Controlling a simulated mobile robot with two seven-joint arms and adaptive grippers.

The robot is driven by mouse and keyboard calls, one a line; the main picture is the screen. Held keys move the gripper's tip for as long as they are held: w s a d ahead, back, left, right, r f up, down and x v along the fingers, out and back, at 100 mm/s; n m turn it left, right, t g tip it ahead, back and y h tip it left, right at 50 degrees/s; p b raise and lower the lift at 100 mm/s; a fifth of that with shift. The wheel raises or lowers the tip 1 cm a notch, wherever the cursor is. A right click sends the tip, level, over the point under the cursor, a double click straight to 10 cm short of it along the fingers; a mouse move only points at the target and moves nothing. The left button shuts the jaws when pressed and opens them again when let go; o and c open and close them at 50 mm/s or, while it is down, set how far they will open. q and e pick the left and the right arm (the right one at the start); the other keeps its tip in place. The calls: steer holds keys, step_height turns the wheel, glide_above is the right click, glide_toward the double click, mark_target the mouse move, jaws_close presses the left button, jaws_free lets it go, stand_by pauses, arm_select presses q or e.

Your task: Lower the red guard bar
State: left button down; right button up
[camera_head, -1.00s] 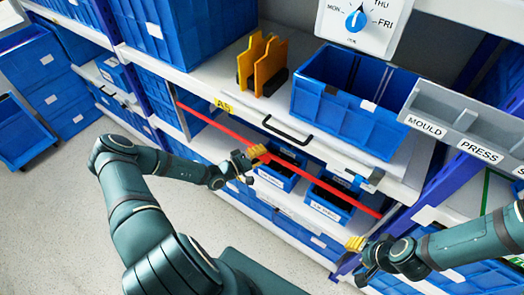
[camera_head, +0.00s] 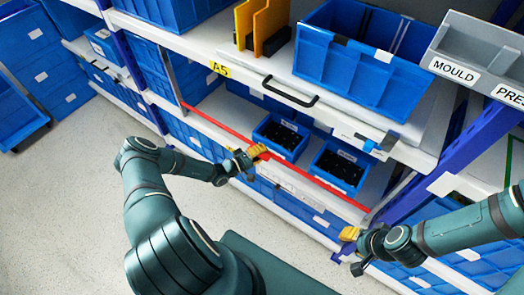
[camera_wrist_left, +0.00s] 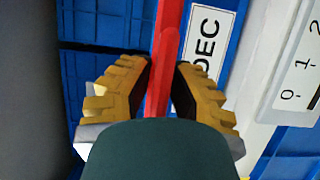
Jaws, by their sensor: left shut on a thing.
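The red guard bar (camera_head: 315,182) slants across the front of the lower shelf, from the upper left to the lower right. It crosses below the two small open bins. My left gripper (camera_head: 257,153) is shut on the bar near its middle.
Small blue bins (camera_head: 281,137) with black contents sit behind the bar. Above are a shelf labelled A5 (camera_head: 217,68), a black handle (camera_head: 289,92) and a large blue crate (camera_head: 358,60). A shelf post (camera_head: 458,155) stands at right.

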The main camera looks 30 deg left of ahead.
arm_select(q)
steer(key=shift+f, duration=0.2)
steer(key=c, duration=1.3)
jaws_free()
steer(key=shift+o, duration=1.4)
steer(key=shift+f, duration=0.1)
steer(key=v, duration=1.2)
steer(key=shift+d, duration=0.1)
